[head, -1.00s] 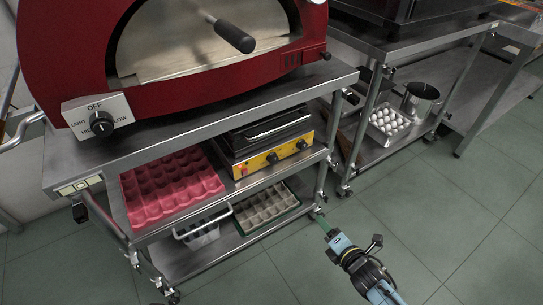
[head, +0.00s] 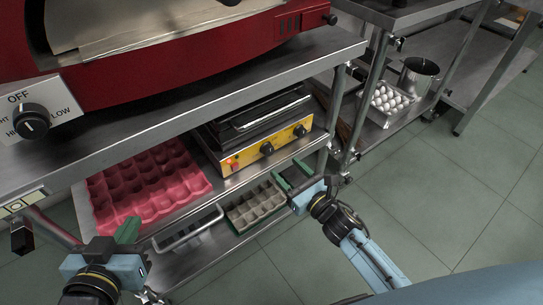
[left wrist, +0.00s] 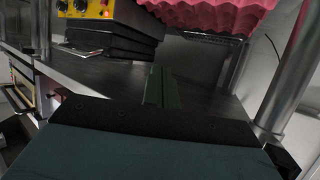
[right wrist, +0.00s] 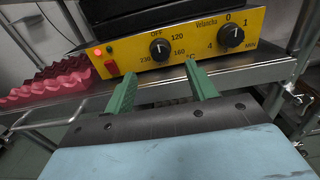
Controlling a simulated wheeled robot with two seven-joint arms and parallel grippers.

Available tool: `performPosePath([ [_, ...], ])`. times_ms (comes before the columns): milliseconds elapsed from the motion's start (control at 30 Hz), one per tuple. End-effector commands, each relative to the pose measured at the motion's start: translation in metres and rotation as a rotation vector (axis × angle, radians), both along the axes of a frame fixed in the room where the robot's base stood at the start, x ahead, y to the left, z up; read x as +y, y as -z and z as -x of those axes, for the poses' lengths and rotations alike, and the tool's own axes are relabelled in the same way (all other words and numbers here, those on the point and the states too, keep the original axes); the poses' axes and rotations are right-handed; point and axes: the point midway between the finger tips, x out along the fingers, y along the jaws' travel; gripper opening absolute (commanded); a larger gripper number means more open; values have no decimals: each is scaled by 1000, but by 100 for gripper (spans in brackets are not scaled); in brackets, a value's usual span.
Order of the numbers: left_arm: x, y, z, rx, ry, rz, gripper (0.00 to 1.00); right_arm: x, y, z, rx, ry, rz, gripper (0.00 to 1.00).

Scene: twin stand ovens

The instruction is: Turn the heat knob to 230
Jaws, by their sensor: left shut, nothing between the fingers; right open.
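The heat knob (right wrist: 159,50) is black and sits on the yellow front panel (right wrist: 190,65) of a grill, ringed by OFF, 120, 160 and 230 °C. Its white mark appears to point up at OFF. In the head view the heat knob (head: 267,148) is left of a second knob (head: 300,131), which is marked MIN in the right wrist view (right wrist: 221,36). My right gripper (head: 293,176) is open and empty, in front of and below the panel, apart from the knob. My left gripper (head: 127,230) is shut and empty, in front of the shelf at the lower left.
A pink egg tray (head: 150,190) lies left of the grill on the same shelf. A beige tray (head: 255,206) is on the shelf below. A red oven (head: 180,70) stands above, with its own knob (head: 31,122). Open floor (head: 440,190) lies to the right.

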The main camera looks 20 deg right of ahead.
Motion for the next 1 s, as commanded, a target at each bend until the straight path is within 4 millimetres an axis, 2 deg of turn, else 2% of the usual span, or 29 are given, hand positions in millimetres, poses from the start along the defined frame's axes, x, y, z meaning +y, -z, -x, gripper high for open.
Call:
performPosePath([
  [100, -6, -16, -8, -114, 10, 32, 0, 6, 1, -19, -2, 0, -1, 56],
  [300, -14, -48, -15, -302, 23, 86, 0, 16, 2, -45, 0, 0, 0, 56],
  [500, -19, -72, -15, -444, 34, 129, 0, 22, 2, -62, 2, 1, -2, 56],
  [700, -21, -84, -14, -508, 37, 149, 0, 25, 1, -69, 3, 0, -1, 56],
  [1000, -21, -85, -14, -515, 37, 151, 0, 25, 1, -70, 3, 0, -1, 55],
])
